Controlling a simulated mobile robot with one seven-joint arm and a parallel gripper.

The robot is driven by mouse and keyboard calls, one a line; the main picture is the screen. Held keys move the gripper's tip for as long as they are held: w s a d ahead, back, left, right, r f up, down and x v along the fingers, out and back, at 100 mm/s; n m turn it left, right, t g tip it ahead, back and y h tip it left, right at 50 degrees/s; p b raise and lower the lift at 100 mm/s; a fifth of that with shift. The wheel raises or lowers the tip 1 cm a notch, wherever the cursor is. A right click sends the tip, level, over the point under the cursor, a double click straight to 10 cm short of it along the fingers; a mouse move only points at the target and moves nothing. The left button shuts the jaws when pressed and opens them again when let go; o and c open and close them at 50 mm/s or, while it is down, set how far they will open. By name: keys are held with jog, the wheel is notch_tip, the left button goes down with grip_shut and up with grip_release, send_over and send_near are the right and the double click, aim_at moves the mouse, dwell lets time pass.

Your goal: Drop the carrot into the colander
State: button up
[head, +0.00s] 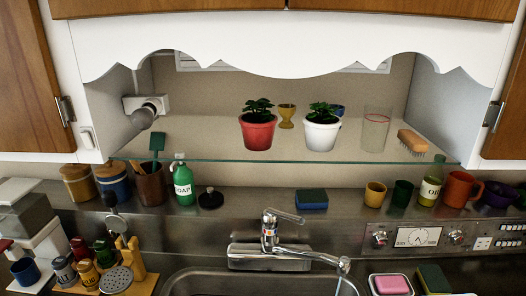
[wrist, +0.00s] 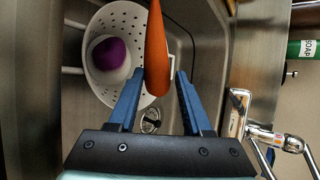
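In the wrist view the orange carrot (wrist: 157,52) lies lengthwise between the two blue fingers of my gripper (wrist: 160,76), which look closed around it; the exact contact is hard to see. The white colander (wrist: 88,40), with round holes, stands beyond and below in the sink, mostly to the left of the carrot. The carrot overlaps its right side in the picture. A rounded purple thing (wrist: 108,53) is inside the colander. The head view shows neither my gripper, the carrot nor the colander.
The steel sink (head: 250,277) has a faucet (head: 270,230) at its back edge, right of my gripper in the wrist view (wrist: 262,134). A drain (wrist: 150,121) shows on the sink floor. A soap bottle (head: 183,184), mugs and jars line the ledge; a glass shelf (head: 290,161) holds plants above.

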jog(key=o, duration=0.3)
jog(key=v, duration=1.3)
jog(key=w+d+r+n+t+h, duration=0.1)
jog(key=w+r+n+t, duration=0.3)
jog(key=r, duration=0.7)
jog(key=w+d+r+n+t, duration=0.1)
jog(key=w+r+n+t, duration=0.1)
jog(key=w+r, duration=0.65)
jog(key=w+d+r+n+t+h, duration=0.1)
jog(key=w+r+n+t, duration=0.15)
jog(key=r, duration=1.05)
jog(key=s+d+r+n+t+h, duration=0.1)
jog(key=s+r+n+t, duration=0.1)
jog(key=r, duration=0.7)
jog(key=s+d+r+n+t+h, duration=0.1)
jog(key=s+r+n+t, duration=0.2)
jog(key=r, duration=0.7)
jog(key=s+d+r+n+t+h, duration=0.1)
jog(key=s+r+t, duration=0.3)
jog(key=r, duration=0.6)
jog(key=shift+s+d+r+n+t+h, duration=0.1)
jog(key=shift+s+d+n+t+h, duration=0.1)
jog(key=shift+s+n+t+h, duration=0.3)
